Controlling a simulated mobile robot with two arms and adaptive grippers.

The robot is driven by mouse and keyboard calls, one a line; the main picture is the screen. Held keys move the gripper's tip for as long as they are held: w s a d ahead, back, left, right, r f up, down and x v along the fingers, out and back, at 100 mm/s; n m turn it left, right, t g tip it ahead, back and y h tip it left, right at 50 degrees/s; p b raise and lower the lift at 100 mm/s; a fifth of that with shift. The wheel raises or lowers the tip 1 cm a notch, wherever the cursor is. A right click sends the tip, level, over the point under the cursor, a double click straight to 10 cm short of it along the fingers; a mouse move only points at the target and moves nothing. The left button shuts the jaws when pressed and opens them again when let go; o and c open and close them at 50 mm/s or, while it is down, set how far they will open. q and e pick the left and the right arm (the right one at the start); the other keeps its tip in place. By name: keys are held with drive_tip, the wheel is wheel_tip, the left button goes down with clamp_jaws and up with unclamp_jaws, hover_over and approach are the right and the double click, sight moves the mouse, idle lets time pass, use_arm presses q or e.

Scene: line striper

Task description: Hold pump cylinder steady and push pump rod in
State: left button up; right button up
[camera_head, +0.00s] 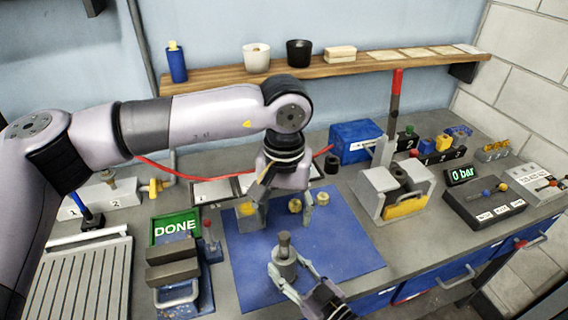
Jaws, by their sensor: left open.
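A grey metal cylinder (285,268), seemingly the pump cylinder, is upright over the blue mat (340,240). A narrower grey piece (284,240), seemingly the pump rod, sticks up from its top. My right gripper (290,274) comes from below with its fingers on both sides of the cylinder and looks shut on it; the exact contact is hard to see. My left gripper (285,220) points down above and behind the rod. It is open, and I see nothing held in it. A small round yellow part (295,205) shows between its fingers, apparently on the mat behind.
A yellow block (247,209) is by my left gripper's left finger. A green DONE sign (175,227) and a grey vise-like fixture (174,268) stand left of the mat. A lever press (392,190) and a 0 bar gauge box (480,195) stand right. The mat's right part is clear.

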drive_tip(key=o, duration=0.5)
drive_tip(key=shift+c, duration=0.2)
